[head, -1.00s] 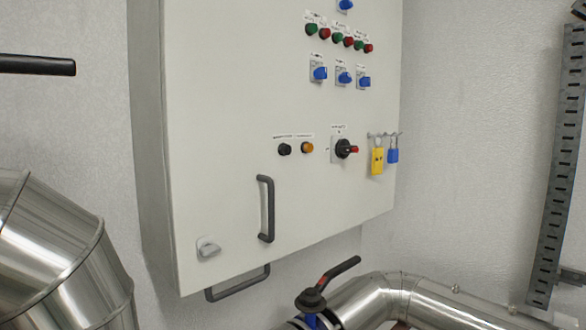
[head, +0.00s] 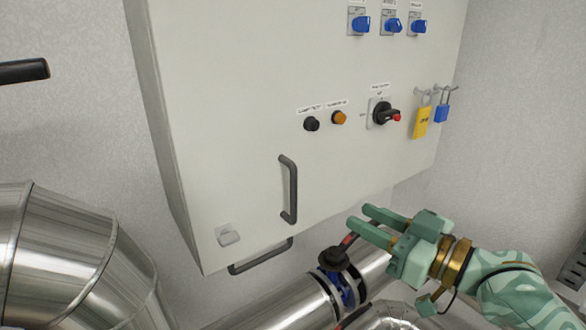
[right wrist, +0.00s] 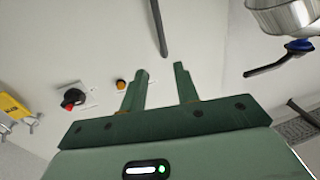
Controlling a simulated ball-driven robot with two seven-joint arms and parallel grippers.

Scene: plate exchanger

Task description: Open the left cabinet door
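The cabinet door (head: 235,120) is a pale grey-white panel on the wall in the head view, and it looks closed. A dark vertical bar handle (head: 291,190) sits on its lower part; it also shows in the right wrist view (right wrist: 158,28), beyond the fingertips. A second dark handle (head: 262,258) sticks out below the cabinet. My right gripper (head: 358,221) is open and empty, to the right of the vertical handle and apart from it. Its spread fingers show in the right wrist view (right wrist: 161,78). My left gripper is out of view.
A black-handled valve (head: 335,260) and metal pipe (head: 290,302) lie below the cabinet, close to my right gripper. A large shiny pipe (head: 60,255) fills the lower left. Padlocks (head: 422,120) hang at the cabinet's right side. Buttons and switches (head: 383,112) dot the panel.

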